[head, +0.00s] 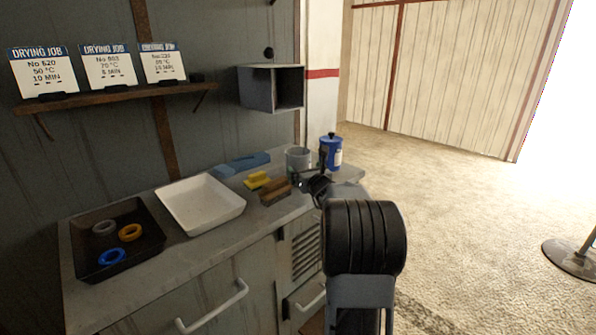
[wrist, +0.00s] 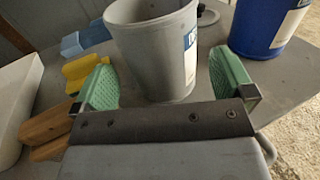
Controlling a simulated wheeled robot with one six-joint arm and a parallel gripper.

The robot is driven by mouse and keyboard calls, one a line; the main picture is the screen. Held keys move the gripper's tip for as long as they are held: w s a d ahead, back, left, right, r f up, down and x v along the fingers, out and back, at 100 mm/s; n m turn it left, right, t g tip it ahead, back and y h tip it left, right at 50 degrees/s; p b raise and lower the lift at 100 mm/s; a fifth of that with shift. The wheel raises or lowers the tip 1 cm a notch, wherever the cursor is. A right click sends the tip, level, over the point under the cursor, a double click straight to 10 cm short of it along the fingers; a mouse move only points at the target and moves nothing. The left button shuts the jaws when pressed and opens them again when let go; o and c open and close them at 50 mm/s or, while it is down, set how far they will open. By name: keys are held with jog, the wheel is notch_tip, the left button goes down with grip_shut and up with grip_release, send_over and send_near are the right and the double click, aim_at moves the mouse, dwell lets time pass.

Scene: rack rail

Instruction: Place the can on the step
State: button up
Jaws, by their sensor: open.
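A grey open-topped can (head: 298,155) stands upright near the right end of the counter. In the wrist view the grey can (wrist: 152,45) has a dark blue label on its right side. A blue lidded can (head: 331,155) stands just right of it, also in the wrist view (wrist: 262,22). My gripper (wrist: 164,84) is open, its green pads at either side of the grey can's lower part; I cannot tell whether they touch it. A low blue block (head: 242,164), apparently stepped, lies left of the cans; part of it shows in the wrist view (wrist: 85,40).
A yellow block (head: 258,181) and a brown brush-like block (head: 275,191) lie left of my gripper. Further left are a white tray (head: 203,207) and a black tray (head: 88,262) with three rings. A grey open box (head: 272,88) hangs on the wall above the counter.

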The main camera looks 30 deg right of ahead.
jog(key=shift+x, duration=2.6)
jog(key=shift+a, duration=0.1)
jog(key=shift+c, duration=0.2)
jog(key=c, duration=0.8)
